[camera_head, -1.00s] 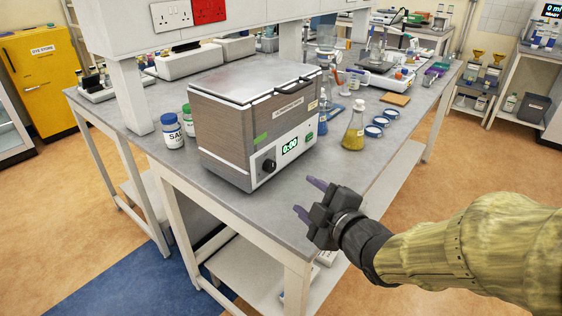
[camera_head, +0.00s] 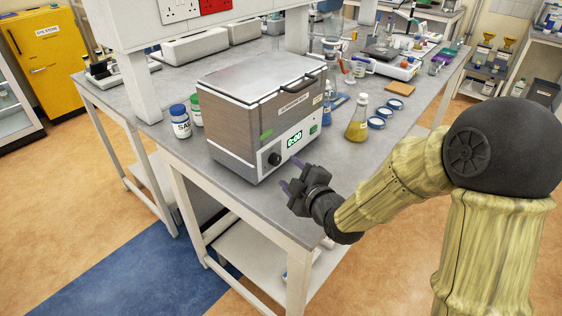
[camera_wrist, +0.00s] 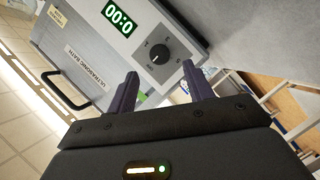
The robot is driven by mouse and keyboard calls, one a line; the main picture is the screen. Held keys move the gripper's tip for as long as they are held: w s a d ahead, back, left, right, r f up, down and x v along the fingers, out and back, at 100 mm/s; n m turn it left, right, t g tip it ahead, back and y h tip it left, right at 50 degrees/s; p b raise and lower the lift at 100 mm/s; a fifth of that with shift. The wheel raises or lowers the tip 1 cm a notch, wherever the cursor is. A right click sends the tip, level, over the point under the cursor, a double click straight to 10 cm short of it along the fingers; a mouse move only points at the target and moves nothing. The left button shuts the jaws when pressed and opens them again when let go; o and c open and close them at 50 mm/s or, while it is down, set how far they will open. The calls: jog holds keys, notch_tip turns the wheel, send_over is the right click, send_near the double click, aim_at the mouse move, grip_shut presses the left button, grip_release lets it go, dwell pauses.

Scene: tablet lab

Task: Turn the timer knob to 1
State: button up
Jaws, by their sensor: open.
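The timer knob (camera_head: 274,159) is a round black dial on the light front panel of the ultrasonic bath (camera_head: 228,126), a box with brown sides and a grey lid. In the wrist view the knob (camera_wrist: 160,54) lies just beyond and between my fingertips, with a gap to it. The green display (camera_head: 294,139) beside it reads 0:00, upside down in the wrist view. My gripper (camera_head: 291,175) is open and empty in front of the panel, near the bench's front edge. Its purple fingers (camera_wrist: 158,85) are apart and do not touch the knob.
A yellow-liquid flask (camera_head: 357,122) and blue-rimmed dishes (camera_head: 376,122) stand right of the bath on the grey bench (camera_head: 330,160). A white bottle with a blue cap (camera_head: 180,122) stands to its left. A shelf post (camera_head: 142,88) rises behind the bottle.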

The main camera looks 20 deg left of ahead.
aim_at(278, 161)
jog(key=x, duration=0.6)
jog(key=shift+w+a+p, duration=0.15)
jog(key=shift+p, duration=0.15)
jog(key=shift+c, duration=0.4)
jog(key=c, duration=0.9)
